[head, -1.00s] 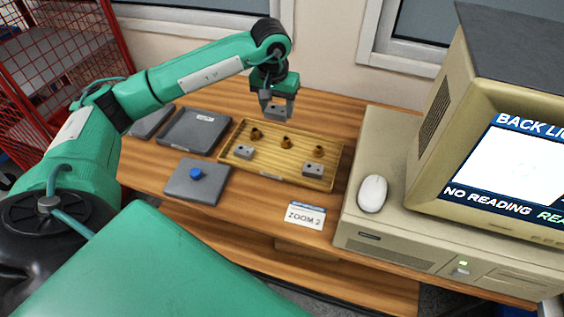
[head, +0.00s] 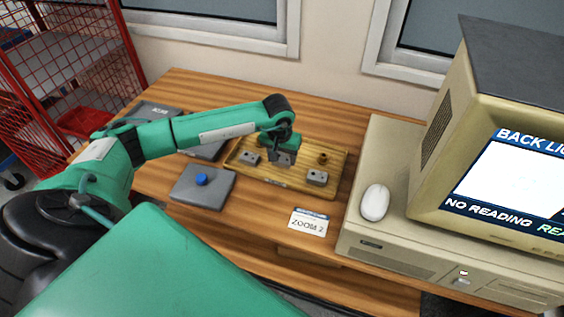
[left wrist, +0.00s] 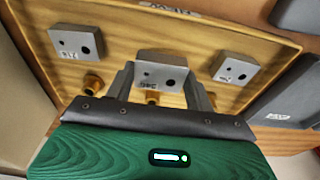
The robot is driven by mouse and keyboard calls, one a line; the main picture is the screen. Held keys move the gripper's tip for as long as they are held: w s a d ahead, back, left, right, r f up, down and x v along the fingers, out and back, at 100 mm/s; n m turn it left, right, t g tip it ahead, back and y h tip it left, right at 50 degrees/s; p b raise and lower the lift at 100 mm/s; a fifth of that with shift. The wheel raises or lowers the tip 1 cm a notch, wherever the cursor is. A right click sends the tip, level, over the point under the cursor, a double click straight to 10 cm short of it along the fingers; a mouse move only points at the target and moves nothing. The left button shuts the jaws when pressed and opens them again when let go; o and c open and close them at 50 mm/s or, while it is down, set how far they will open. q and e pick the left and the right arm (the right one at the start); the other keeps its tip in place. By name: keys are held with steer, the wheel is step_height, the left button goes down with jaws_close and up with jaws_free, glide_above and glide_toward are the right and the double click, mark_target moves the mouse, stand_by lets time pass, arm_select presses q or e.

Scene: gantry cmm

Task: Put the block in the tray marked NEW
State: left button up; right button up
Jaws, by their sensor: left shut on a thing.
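My left gripper (head: 283,150) is shut on a grey block (head: 281,158), at the middle of the yellow wooden tray (head: 335,188). In the left wrist view the held block (left wrist: 160,70) has two dark holes and small marks, and sits between the fingers. I cannot tell whether it touches the tray. A dark grey tray (head: 205,153) lies left of the wooden one, partly hidden by my left arm. Another dark tray (head: 155,112) at the far left has a label too small to read. No NEW mark is legible. My right gripper is out of view.
Two other grey blocks (head: 249,158) (head: 317,178) lie in the wooden tray, with brass pegs (head: 322,159). The ZOOM 2 card (head: 308,222), mouse (head: 375,202) and beige computer (head: 400,240) are to the right.

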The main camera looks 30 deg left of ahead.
mark_target(282, 159)
arm_select(q)
step_height(282, 159, down, 3)
steer(key=shift+r, duration=0.15)
steer(key=shift+f, duration=0.35)
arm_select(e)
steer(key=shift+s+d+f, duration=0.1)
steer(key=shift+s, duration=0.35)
arm_select(q)
steer(key=shift+f, duration=0.15)
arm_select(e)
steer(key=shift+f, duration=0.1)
arm_select(q)
steer(key=o, duration=0.8)
steer(key=shift+o, duration=1.2)
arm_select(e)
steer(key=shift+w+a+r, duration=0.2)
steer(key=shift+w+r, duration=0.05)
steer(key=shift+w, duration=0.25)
